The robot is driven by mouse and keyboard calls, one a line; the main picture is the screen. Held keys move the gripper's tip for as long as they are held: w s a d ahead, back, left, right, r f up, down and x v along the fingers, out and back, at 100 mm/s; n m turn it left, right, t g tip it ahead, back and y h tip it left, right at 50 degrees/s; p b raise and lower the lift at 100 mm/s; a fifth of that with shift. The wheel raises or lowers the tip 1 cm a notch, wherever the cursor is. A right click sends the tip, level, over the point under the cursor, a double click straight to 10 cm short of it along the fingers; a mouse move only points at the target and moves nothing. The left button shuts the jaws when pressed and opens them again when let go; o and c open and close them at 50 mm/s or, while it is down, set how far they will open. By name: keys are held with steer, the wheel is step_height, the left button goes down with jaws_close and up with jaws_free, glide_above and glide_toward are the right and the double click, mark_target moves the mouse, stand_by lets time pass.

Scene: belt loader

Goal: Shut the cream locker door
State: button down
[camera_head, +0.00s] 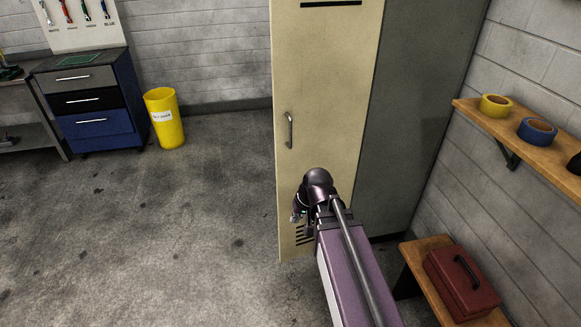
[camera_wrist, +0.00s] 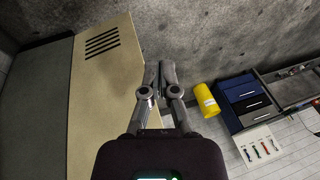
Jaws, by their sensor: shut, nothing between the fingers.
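The cream locker door (camera_head: 325,95) stands in the middle of the head view, with a bar handle (camera_head: 289,130) near its left edge. It appears to stand open, swung out from the grey locker side (camera_head: 415,120); the locker's inside is hidden. In the wrist view the door (camera_wrist: 105,85) fills the left middle, with its slotted vents (camera_wrist: 101,40). My gripper (camera_head: 300,212) is in front of the door's lower part, below the handle. In the wrist view its fingers (camera_wrist: 161,68) are shut and empty, beside the door's free edge. I cannot tell whether they touch it.
A yellow bin (camera_head: 165,118) and a blue drawer cabinet (camera_head: 90,100) stand at the back left. A wall shelf (camera_head: 540,155) holds tape rolls. A red toolbox (camera_head: 462,282) sits on a low wooden bench (camera_head: 428,246) at the right. The floor left of the door is clear.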

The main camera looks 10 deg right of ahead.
mark_target(289, 156)
steer(key=w+a+f+m+t+y+b, duration=0.1)
steer(key=w+f+m+t+y+b, duration=0.1)
steer(key=w+t+b, duration=0.35)
steer(key=w+a+f+m+t+y+b, duration=0.1)
steer(key=w+f+m+t+y+b, duration=0.15)
steer(key=w+b, duration=0.6)
steer(key=w+d+f+m+t+h+b, duration=0.3)
steer(key=w+d+m+t+b, duration=0.4)
steer(key=w+d+m+b, duration=0.3)
steer(key=shift+w+d+f+m+h, duration=0.4)
steer(key=shift+w+h, duration=0.25)
steer(key=shift+w, duration=0.25)
steer(key=w, duration=0.4)
steer(key=w+a, duration=0.1)
steer(key=w, duration=0.4)
steer(key=w+a, duration=0.1)
steer(key=w, duration=0.3)
steer(key=shift+w+a, duration=0.25)
steer(key=shift+w, duration=0.15)
